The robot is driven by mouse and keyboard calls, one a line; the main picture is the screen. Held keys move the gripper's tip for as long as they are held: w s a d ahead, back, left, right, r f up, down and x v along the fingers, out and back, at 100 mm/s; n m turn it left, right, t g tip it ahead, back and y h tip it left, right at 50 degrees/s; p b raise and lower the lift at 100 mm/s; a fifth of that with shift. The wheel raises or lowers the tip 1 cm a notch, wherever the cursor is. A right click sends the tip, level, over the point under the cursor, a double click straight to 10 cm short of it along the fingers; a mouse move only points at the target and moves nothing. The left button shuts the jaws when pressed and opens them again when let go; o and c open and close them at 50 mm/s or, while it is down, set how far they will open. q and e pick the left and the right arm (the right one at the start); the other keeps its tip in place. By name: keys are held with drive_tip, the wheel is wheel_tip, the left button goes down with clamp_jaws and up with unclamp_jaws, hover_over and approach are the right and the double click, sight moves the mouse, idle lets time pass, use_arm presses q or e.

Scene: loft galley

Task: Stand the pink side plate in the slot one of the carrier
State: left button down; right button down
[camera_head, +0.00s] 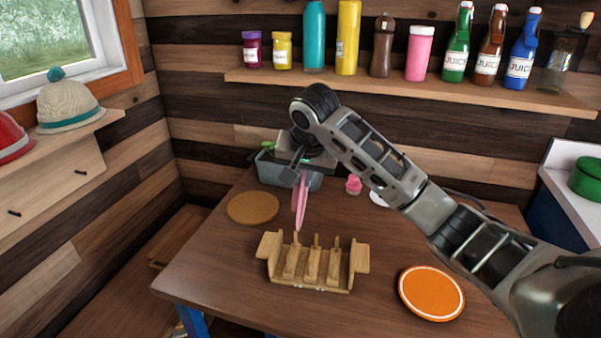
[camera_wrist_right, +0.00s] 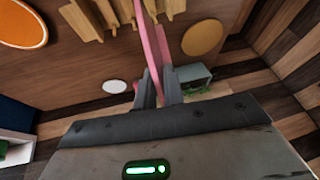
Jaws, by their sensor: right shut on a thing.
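The pink side plate (camera_head: 300,204) is held on edge, nearly vertical, above the table behind the carrier. It also shows edge-on in the right wrist view (camera_wrist_right: 151,40). My right gripper (camera_head: 302,177) is shut on its upper edge; the fingers show in the right wrist view (camera_wrist_right: 159,92). The wooden carrier (camera_head: 312,284) stands on the table, with several upright dividers and a raised handle at each end. Its slots look empty. The plate's lower edge appears apart from the carrier, near its left part in the head view. My left gripper is not in view.
An orange plate (camera_head: 431,293) lies right of the carrier. A round brown mat (camera_head: 253,208) lies behind it on the left. A grey planter (camera_head: 270,172), a pink cupcake-like item (camera_head: 353,185) and a white disc (camera_head: 378,199) are at the back. Bottles line the wall shelf (camera_head: 420,91).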

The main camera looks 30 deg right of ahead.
drive_tip(key=shift+w+a+r+h, duration=0.1)
drive_tip(key=shift+a+h, duration=0.05)
drive_tip(key=shift+h, duration=0.15)
drive_tip(key=shift+f+g, duration=0.25)
drive_tip(key=shift+g, duration=0.05)
wheel_tip(320, 180, down, 14)
drive_tip(key=b, duration=0.2)
drive_tip(key=shift+r, duration=0.15)
idle(0.6)
drive_tip(key=c, duration=1.4)
unclamp_jaws()
drive_tip(key=shift+c, duration=0.2)
drive_tip(key=p+v, duration=0.2)
drive_tip(key=v, duration=1.4)
